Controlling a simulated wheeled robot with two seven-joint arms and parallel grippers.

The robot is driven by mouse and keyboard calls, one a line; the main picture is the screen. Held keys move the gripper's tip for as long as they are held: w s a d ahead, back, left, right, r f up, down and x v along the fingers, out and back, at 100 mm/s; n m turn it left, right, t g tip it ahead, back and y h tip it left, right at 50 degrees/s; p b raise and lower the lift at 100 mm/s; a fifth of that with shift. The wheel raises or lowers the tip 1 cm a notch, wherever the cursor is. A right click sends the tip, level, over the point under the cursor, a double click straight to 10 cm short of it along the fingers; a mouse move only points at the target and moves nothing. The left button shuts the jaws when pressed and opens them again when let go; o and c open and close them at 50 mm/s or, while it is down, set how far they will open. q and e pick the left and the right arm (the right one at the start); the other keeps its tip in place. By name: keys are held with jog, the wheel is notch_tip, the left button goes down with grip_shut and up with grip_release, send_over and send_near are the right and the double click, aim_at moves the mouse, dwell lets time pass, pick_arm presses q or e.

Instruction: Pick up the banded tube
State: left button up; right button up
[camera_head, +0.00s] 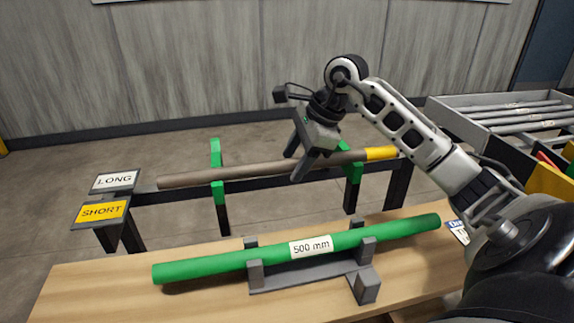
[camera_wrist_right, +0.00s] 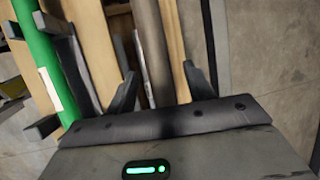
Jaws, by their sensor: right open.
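The banded tube (camera_head: 240,172) is long and grey-brown with a yellow band (camera_head: 381,153) at its right end. It lies across two green-tipped supports in the head view, behind the workbench. My right gripper (camera_head: 297,167) is open at the tube's middle, with one finger in front of the tube and the other behind it. In the right wrist view the tube (camera_wrist_right: 150,40) runs between the two open fingers (camera_wrist_right: 160,72), with gaps on both sides. I cannot tell how far the fingertips reach down around it. My left gripper is not in view.
A green tube marked 500 mm (camera_head: 200,269) lies in a grey cradle (camera_head: 300,278) on the wooden bench (camera_head: 90,290). LONG (camera_head: 115,181) and SHORT (camera_head: 101,212) signs stand at left. A rack of grey tubes (camera_head: 510,115) is at the right.

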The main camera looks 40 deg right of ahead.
grip_shut()
jog(key=shift+r, duration=0.15)
